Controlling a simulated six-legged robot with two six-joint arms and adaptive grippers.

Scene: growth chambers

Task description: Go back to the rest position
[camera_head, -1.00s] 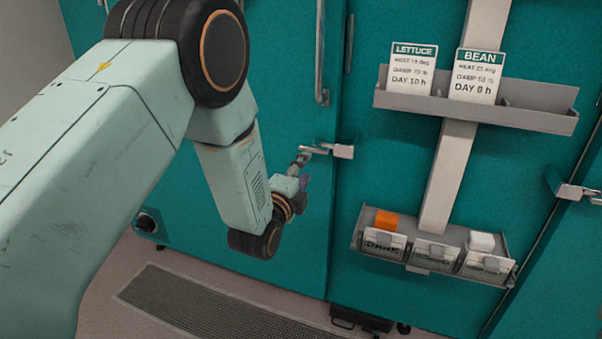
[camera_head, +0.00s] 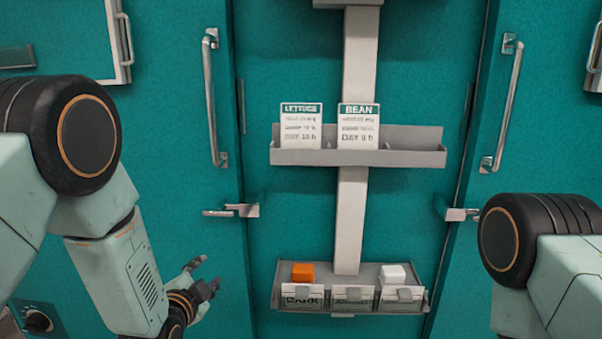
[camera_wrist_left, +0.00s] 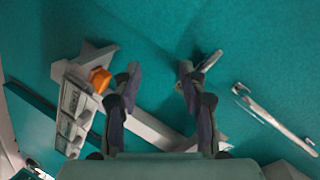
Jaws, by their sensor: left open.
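My left gripper (camera_head: 203,279) is in front of the teal left chamber door, left of the lower tray. In the left wrist view its two fingers (camera_wrist_left: 160,88) stand apart with nothing between them. My right arm enters the head view at the right edge, but its gripper is out of the picture.
An upper rack (camera_head: 415,157) holds a LETTUCE card (camera_head: 301,127) and a BEAN card (camera_head: 358,128). A lower tray (camera_head: 345,268) holds an orange block (camera_head: 303,272) and a white block (camera_head: 393,273). Door handles (camera_head: 213,100) and latches (camera_head: 240,210) stick out nearby.

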